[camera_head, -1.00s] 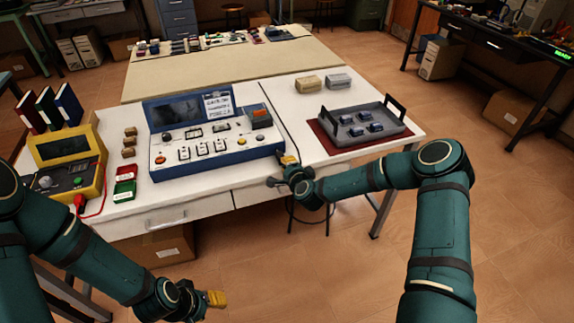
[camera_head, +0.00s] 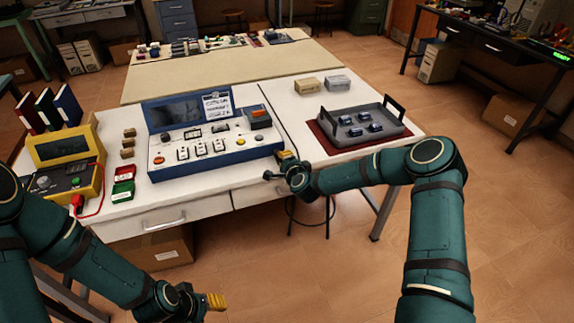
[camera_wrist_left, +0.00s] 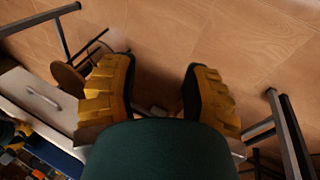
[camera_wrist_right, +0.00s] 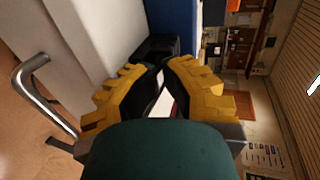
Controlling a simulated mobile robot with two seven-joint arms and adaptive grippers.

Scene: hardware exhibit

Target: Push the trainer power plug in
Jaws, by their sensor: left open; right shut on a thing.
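The trainer (camera_head: 212,150) is a blue and white console with a dark screen panel, near the front edge of the white table. My right gripper (camera_head: 287,157) is at its right side, by the table edge. In the right wrist view its yellow fingers (camera_wrist_right: 163,75) are closed together on the power plug, which they largely hide. A black block (camera_wrist_right: 158,46) shows just beyond the fingertips, against the trainer's blue side; I cannot tell how deep the plug sits. My left gripper (camera_head: 216,301) hangs low in front of the table, open and empty; its spread fingers show in the left wrist view (camera_wrist_left: 160,85).
A grey tray (camera_head: 390,133) with several small blue parts stands on a red mat to the right. A yellow instrument (camera_head: 62,155) with a red lead stands left, beside green and red boxes (camera_head: 123,181).

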